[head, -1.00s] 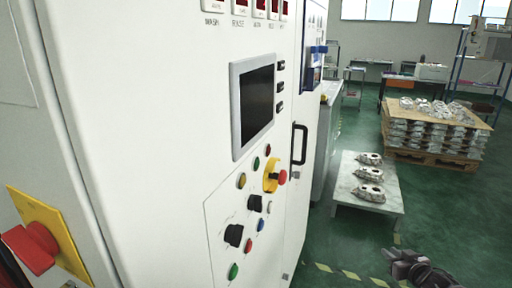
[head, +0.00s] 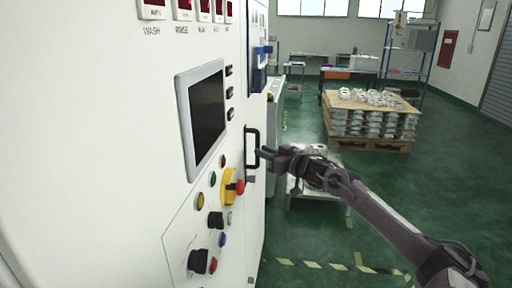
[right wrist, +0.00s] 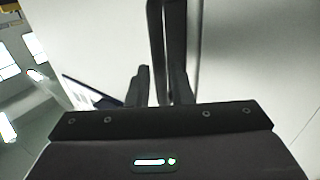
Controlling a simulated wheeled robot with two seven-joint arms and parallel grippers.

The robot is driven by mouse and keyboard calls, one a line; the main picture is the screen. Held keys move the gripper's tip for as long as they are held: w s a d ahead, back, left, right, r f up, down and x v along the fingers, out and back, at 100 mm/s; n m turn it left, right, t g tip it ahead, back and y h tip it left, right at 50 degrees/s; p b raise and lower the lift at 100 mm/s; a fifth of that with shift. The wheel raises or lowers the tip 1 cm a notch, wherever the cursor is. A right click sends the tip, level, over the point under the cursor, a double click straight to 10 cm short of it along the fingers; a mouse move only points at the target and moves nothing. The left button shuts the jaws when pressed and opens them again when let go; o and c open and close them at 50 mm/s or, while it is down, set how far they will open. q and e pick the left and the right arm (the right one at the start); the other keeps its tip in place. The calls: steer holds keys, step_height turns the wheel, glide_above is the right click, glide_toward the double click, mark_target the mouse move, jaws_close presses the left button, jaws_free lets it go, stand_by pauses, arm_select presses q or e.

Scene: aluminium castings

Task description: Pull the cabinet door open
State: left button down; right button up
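The white cabinet door (head: 256,215) stands shut, flush with the machine front. Its black bar handle (head: 247,140) is upright near the middle of the head view. My right gripper (head: 261,153) reaches in from the right with its fingertips close to the handle. In the right wrist view, the two fingers (right wrist: 159,85) are apart, and the dark handle bar (right wrist: 158,30) runs up between them. I cannot tell whether either finger touches it. My left gripper is not in view.
The control panel with a screen (head: 203,112), buttons and a red-and-yellow switch (head: 230,186) is left of the handle. A low table (head: 330,187) is behind my right arm. A pallet of castings (head: 370,143) stands further back. Green floor is clear at right.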

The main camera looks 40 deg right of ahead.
mark_target(257, 163)
steer(key=shift+w+r+p, duration=0.15)
steer(key=shift+w+p, duration=0.25)
steer(key=shift+w, duration=1.05)
steer(key=shift+w+a, duration=0.15)
steer(key=shift+w, duration=0.2)
steer(key=shift+c, duration=0.3)
jaws_close()
